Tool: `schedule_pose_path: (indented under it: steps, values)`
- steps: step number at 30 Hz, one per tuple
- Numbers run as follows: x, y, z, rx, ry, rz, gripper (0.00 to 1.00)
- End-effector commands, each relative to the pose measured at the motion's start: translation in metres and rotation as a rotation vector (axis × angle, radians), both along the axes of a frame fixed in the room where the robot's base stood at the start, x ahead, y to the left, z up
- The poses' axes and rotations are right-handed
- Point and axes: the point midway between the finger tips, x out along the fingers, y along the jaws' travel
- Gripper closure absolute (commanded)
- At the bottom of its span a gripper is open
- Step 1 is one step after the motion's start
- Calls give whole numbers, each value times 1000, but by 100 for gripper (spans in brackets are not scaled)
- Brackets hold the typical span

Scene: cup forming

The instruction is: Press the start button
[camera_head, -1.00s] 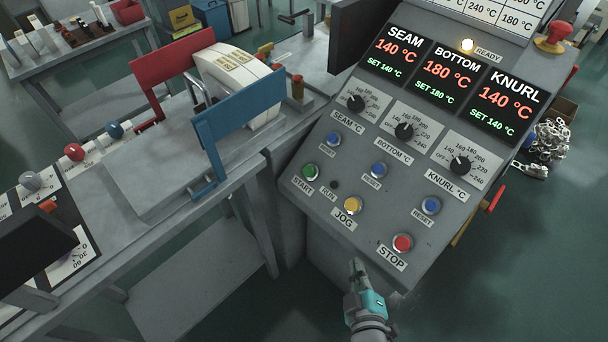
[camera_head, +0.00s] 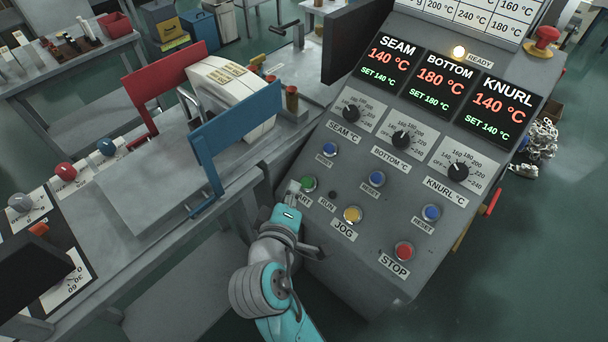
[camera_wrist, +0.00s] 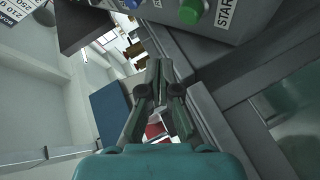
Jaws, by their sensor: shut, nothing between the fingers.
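The green START button (camera_head: 308,183) sits at the lower left of the sloped grey control panel (camera_head: 330,225). Its START label is partly hidden by my gripper in the head view. My gripper (camera_head: 293,190) is shut and empty, just left of the green button, with a small gap seeming to lie between them. In the wrist view the green button (camera_wrist: 190,11) is at the top edge, beside its START label (camera_wrist: 226,12). My gripper's fingertips (camera_wrist: 160,66) show below and left of the button there, apart from it.
A yellow JOG button (camera_head: 352,214), a red STOP button (camera_head: 404,251) and several blue reset buttons share the panel. A blue guard plate (camera_head: 236,135) stands on the bench to the left. A red mushroom knob (camera_head: 542,38) is at the top right.

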Motion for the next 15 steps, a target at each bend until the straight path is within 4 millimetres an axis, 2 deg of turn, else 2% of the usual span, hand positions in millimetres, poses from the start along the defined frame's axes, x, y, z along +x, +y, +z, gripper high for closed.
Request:
schedule_pose_path:
  steps: [1, 6, 15]
  values:
    - [1, 8, 9, -2, -3, -5, 100]
    - [3, 20, 26, -13, -4, -27, 100]
    - [3, 22, 30, -17, -3, -35, 100]
